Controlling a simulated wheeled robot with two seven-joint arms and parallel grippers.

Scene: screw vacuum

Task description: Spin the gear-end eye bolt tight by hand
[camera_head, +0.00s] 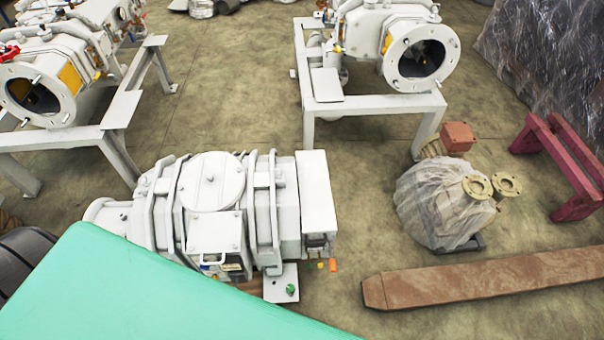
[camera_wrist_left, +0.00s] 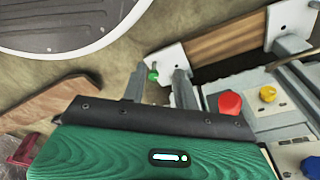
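A small green bolt-like piece (camera_head: 290,289) stands on the white foot plate (camera_head: 274,284) of the near white vacuum machine (camera_head: 215,205). It is the only piece here that looks like the eye bolt, but its gear end and eye are too small to make out. In the left wrist view the green piece (camera_wrist_left: 153,76) shows between the two grey fingers of my left gripper (camera_wrist_left: 160,70). The fingers are apart, and I cannot tell whether they touch it. In the head view the gripper's fingers are not visible. My right gripper is in neither view.
A red knob (camera_wrist_left: 230,103) and a yellow knob (camera_wrist_left: 268,94) on the machine are close to the fingers. A brown beam (camera_head: 480,282) lies on the floor to the right, near a plastic-wrapped pump (camera_head: 440,205). Floor between them is clear.

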